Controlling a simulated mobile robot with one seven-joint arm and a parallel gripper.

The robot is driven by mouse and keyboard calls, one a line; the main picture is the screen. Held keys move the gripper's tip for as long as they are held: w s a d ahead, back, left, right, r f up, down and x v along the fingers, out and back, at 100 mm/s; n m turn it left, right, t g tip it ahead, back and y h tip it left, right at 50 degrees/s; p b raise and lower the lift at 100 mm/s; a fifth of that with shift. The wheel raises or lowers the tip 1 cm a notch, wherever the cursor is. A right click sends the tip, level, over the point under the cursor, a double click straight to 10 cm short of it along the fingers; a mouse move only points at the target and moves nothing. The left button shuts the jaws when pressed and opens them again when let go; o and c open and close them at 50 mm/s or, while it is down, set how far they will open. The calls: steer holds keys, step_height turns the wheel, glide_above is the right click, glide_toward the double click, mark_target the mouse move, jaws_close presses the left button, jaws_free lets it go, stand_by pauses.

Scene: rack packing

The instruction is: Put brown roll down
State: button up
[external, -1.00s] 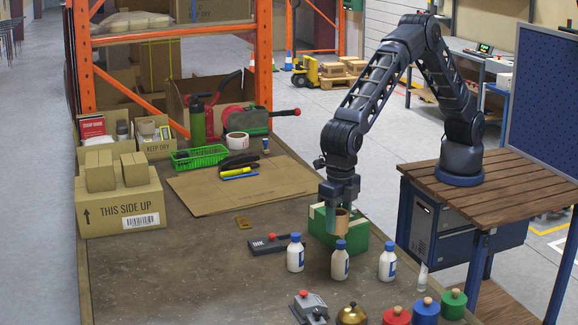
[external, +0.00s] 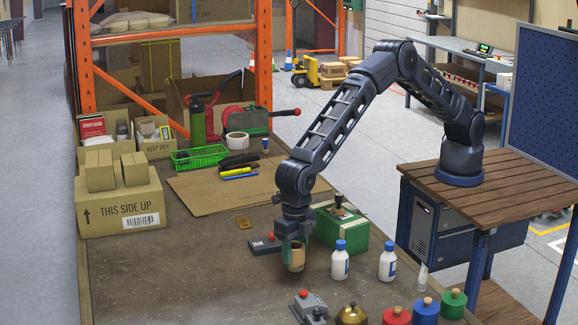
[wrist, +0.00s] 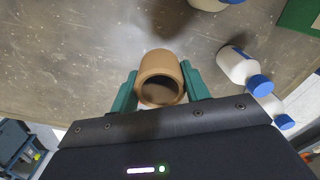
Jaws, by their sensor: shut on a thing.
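My gripper (external: 294,248) is shut on the brown roll (external: 297,258) and holds it upright over the counter, left of the white bottles. In the wrist view the roll (wrist: 160,68) is between the two green fingers, its hollow core facing the camera. Its lower end is near the counter in the external view; I cannot tell whether it touches. One of the bottles seen earlier is hidden behind the gripper and roll in the external view.
White bottles with blue caps (external: 340,261) (external: 387,262) stand to the right. A green box (external: 341,231) is behind them, the black INK pad (external: 263,246) just left of my gripper. A grey device (external: 309,306) and brass bell (external: 351,315) are in front.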

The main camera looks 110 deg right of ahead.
mark_target(295, 246)
step_height(295, 246, down, 9)
steer(key=shift+r, duration=0.1)
stand_by(0.4)
steer(key=o, duration=1)
step_height(295, 246, up, 12)
steer(key=shift+r, duration=0.1)
